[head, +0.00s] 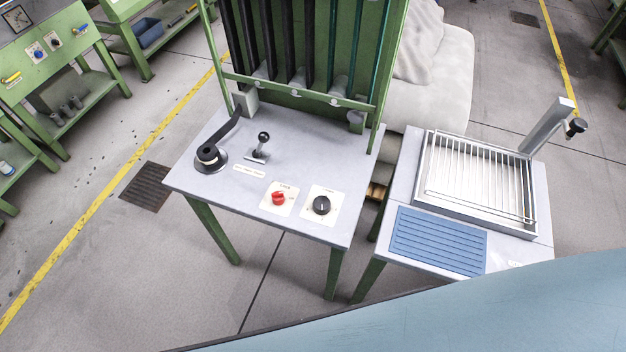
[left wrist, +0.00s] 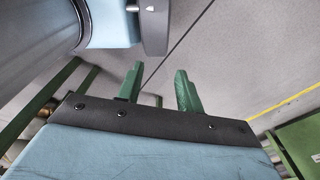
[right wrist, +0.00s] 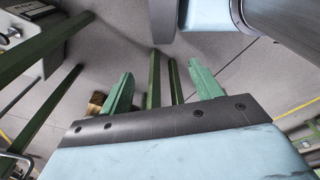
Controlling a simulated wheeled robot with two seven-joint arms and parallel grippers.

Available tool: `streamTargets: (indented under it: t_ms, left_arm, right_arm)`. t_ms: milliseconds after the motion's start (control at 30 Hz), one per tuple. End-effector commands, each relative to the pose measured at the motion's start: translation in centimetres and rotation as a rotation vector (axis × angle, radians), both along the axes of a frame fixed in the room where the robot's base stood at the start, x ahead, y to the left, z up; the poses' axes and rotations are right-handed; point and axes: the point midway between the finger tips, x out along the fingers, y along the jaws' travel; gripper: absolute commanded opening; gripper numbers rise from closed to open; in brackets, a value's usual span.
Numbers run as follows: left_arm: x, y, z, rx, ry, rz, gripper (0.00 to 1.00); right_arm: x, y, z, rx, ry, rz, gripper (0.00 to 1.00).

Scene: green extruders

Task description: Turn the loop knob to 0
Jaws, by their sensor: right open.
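A red knob (head: 278,198) sits on a white plate at the front of the green-legged machine table (head: 222,192) in the head view. A black round knob (head: 321,205) sits on another white plate to its right. The small print on both plates is too small to read, so I cannot tell which is the loop knob. My left gripper (left wrist: 159,72) shows in the left wrist view with its green fingers apart and nothing between them. My right gripper (right wrist: 161,70) shows in the right wrist view, open and empty. Neither gripper shows in the head view, and both are away from the knobs.
A black crank lever (head: 212,155) and a small ball-topped lever (head: 262,141) stand behind the knobs. A green frame with dark tubes (head: 300,45) rises at the back. A side table with a wire tray (head: 478,180) and blue ribbed mat (head: 438,241) stands right.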

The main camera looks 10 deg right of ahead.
Motion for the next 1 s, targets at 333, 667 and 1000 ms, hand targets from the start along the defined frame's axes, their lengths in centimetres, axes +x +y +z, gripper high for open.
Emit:
streamTargets:
  t_ms: [333,667,1000]
  left_arm:
    - [-1.4,0.6,3.1,0.009,0.022,0.004,0.36]
    - [-0.6,0.5,4.8,0.007,0.009,0.005,0.36]
    - [-0.3,0.3,6.0,0.003,0.002,0.004,0.36]
  right_arm:
    - [13.5,2.4,14.1,0.019,-0.070,-0.064,0.64]
    - [18.7,3.0,26.8,0.029,-0.104,-0.121,0.64]
    - [20.4,3.0,34.9,0.038,-0.121,-0.176,0.64]
